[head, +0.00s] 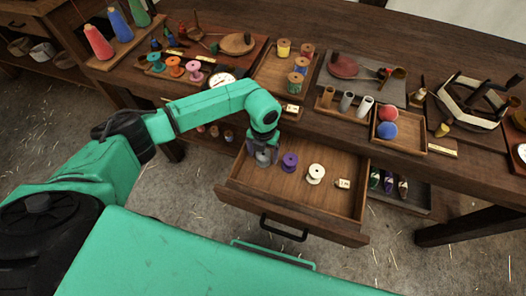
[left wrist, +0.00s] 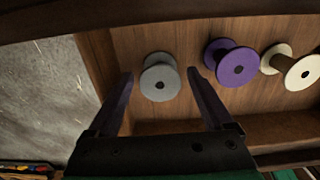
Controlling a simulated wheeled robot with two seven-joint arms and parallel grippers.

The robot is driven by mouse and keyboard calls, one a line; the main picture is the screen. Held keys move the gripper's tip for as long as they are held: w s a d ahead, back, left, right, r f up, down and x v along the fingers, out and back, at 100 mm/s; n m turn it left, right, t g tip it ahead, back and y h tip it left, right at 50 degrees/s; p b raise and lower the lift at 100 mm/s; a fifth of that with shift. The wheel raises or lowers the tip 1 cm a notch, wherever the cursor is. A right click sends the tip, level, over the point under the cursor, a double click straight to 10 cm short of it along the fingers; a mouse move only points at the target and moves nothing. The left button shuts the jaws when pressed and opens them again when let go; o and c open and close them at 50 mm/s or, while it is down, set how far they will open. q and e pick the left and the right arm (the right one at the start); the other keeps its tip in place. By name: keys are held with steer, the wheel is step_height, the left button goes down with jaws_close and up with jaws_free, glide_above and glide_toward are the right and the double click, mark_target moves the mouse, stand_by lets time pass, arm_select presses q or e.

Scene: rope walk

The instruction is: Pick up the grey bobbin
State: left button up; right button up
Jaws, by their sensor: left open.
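The grey bobbin (left wrist: 160,78) stands upright on the drawer floor in the left wrist view. My left gripper (left wrist: 160,88) is open, its two fingers on either side of the bobbin with a gap to each. My right gripper is in neither view.
A purple bobbin (head: 289,162) and a cream bobbin (head: 316,174) stand to the right in the drawer (head: 295,216), with a small tag (head: 343,184) beyond. The drawer's walls surround them. The crowded bench top lies behind.

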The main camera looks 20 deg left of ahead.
arm_select(q)
steer(key=c, duration=0.9)
step_height(320, 180, up, 8)
steer(key=p, duration=0.6)
steer(key=shift+c, duration=0.2)
steer(key=shift+r, duration=0.1)
